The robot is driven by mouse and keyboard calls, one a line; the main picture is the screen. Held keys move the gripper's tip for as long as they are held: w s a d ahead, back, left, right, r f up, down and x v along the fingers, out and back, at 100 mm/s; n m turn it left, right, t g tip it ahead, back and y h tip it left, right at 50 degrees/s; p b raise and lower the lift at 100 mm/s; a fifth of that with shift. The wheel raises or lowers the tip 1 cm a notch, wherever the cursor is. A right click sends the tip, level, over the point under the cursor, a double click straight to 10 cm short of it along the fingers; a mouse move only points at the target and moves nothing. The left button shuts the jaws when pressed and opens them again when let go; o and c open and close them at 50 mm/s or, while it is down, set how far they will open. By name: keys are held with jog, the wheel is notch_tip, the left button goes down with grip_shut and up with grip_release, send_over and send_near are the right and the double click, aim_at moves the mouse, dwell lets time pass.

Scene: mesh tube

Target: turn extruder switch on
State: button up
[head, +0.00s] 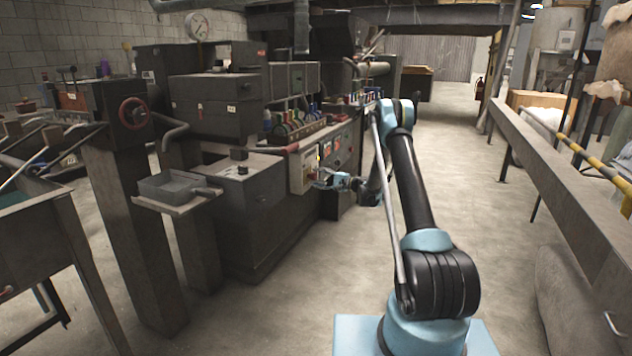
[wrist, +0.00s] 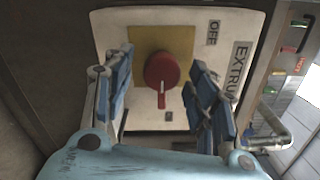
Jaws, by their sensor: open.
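The extruder switch is a red rotary knob (wrist: 161,71) on a yellow square plate (wrist: 181,42), set in a pale panel (wrist: 113,27). Its narrow grip bar points toward the bottom of the wrist view. An "OFF" label (wrist: 213,32) and a partly hidden "EXTRU…" label (wrist: 239,68) are on the panel to the right. My gripper (wrist: 163,63) is open, with one blue finger on each side of the knob and visible gaps between. In the head view my gripper (head: 328,181) is at the pale switch box (head: 303,171) on the machine's side; the knob is too small there to make out clearly.
A long metal trough (head: 560,165) runs along the right. The concrete aisle (head: 450,135) between is clear.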

jog(key=v, duration=1)
jog(key=shift+d, duration=0.2)
jog(key=s+r+n+g+h, duration=0.1)
jog(key=s+r+h, duration=0.1)
jog(key=s+r, duration=0.45)
jog(key=s+d+r+n+g+h, duration=0.1)
jog(key=s+r+h, duration=0.1)
jog(key=s+r, duration=0.35)
jog(key=s+d+r+n+h, duration=0.1)
jog(key=s+d+r+h, duration=0.1)
jog(key=s, duration=0.6)
jog(key=s+d+r+n+g+h, duration=0.1)
jog(key=s+r+h, duration=0.1)
jog(key=s+r, duration=0.35)
jog(key=s+d+f+n+h, duration=0.1)
jog(key=s+d+f+h, duration=0.2)
jog(key=s, duration=0.9)
jog(key=s+d+f+n+h, duration=0.1)
jog(key=s+d+f+h, duration=0.2)
jog(key=s+d, duration=0.5)
jog(key=s+d+f+n+g+h, duration=0.1)
jog(key=s+d+f+h, duration=0.2)
jog(key=s, duration=1.5)
notch_tip(320, 180, down, 2)
jog(key=shift+d+f, duration=0.2)
jog(key=shift+d, duration=0.95)
jog(key=shift+s, duration=0.15)
